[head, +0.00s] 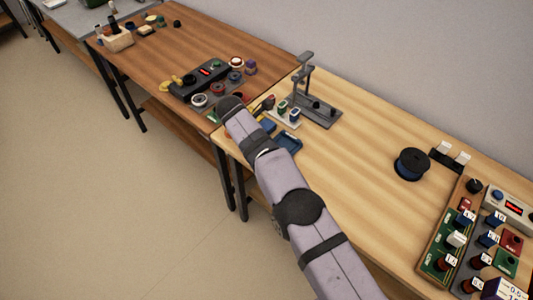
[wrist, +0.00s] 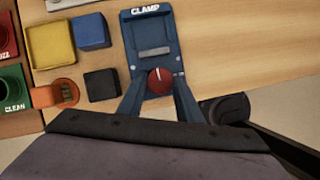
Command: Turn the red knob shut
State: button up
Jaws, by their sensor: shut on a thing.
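The red knob (wrist: 160,82) sits at the lower end of a blue clamp unit (wrist: 146,28) lettered CLAMP in the wrist view. The knob is round, with a pale mark on its upper part. My gripper (wrist: 159,86) has one dark blue finger on each side of the knob and is shut on it. A grey bar (wrist: 153,52) lies across the unit above the knob. In the head view my arm hides the gripper and the knob; a blue piece beside the arm (head: 288,142) may be the clamp unit.
A grey stand (head: 312,106) rises nearby. The light table's middle is largely clear.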

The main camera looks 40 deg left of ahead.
jog(key=o, duration=1)
jog(key=shift+o, duration=0.2)
jog(key=shift+r, duration=0.1)
jog(key=d+v, duration=0.1)
jog(key=v, duration=0.6)
jog(key=shift+a+p, duration=0.35)
jog(key=shift+a, duration=0.2)
jog(key=shift+r, duration=0.15)
